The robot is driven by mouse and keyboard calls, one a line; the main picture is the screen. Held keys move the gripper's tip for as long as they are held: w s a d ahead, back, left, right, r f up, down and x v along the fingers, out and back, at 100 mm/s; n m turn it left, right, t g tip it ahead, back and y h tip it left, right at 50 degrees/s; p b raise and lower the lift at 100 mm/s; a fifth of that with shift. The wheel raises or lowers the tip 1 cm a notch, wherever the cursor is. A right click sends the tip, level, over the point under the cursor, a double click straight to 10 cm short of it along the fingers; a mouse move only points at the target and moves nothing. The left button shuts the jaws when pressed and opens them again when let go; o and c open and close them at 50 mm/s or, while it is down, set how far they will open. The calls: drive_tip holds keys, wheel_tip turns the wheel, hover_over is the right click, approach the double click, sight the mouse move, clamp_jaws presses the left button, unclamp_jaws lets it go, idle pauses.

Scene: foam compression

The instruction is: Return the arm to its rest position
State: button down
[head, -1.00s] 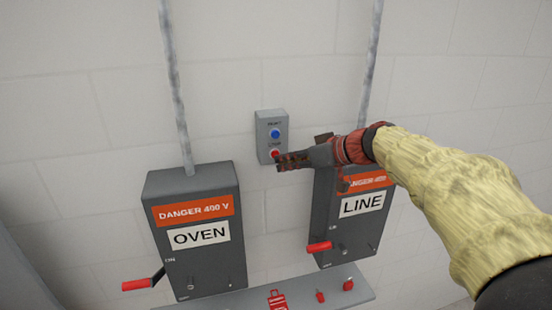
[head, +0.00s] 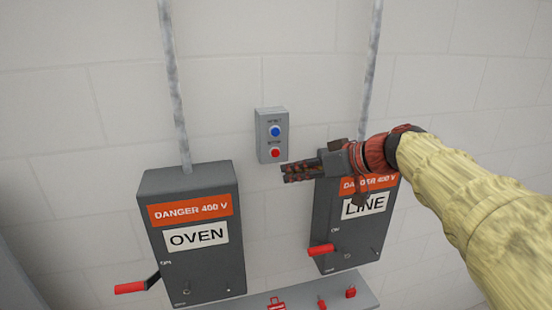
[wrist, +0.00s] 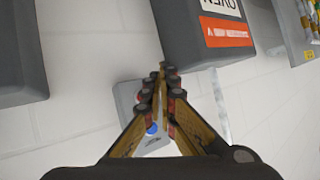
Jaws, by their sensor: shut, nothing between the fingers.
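My gripper (head: 284,173) is shut and empty, held in front of the wall between the push-button box and the LINE box. Its closed fingers also show in the wrist view (wrist: 163,72). My arm comes in from the right in a yellowish sleeve. The grey push-button box (head: 271,136) has a blue button (head: 275,131) above a red button (head: 275,153), both uncovered in the head view. In the wrist view the fingers partly hide the button box (wrist: 126,97); its blue button (wrist: 152,128) shows.
The OVEN switch box (head: 190,267) is at left, its red handle (head: 131,288) sticking out. The LINE box (head: 345,233), partly behind my gripper, has a red handle (head: 321,250). A shelf (head: 362,294) below holds red items, including a padlock-shaped one (head: 277,304).

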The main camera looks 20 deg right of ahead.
idle(0.6)
drive_tip(key=s+a+f+m+g+h+b, duration=0.1)
drive_tip(key=s+f+m+g+h+b, duration=0.1)
drive_tip(key=s+f+b, duration=0.6)
drive_tip(key=s+f+m+g+h+b, duration=0.2)
drive_tip(key=s+f+h+b, duration=0.3)
drive_tip(key=s+f, duration=1.4)
wheel_tip(320, 180, down, 9)
drive_tip(key=b, duration=0.4)
drive_tip(key=shift+a+f+m+h, duration=0.15)
drive_tip(key=shift+a+m+h, duration=0.15)
drive_tip(key=shift+a+m, duration=0.1)
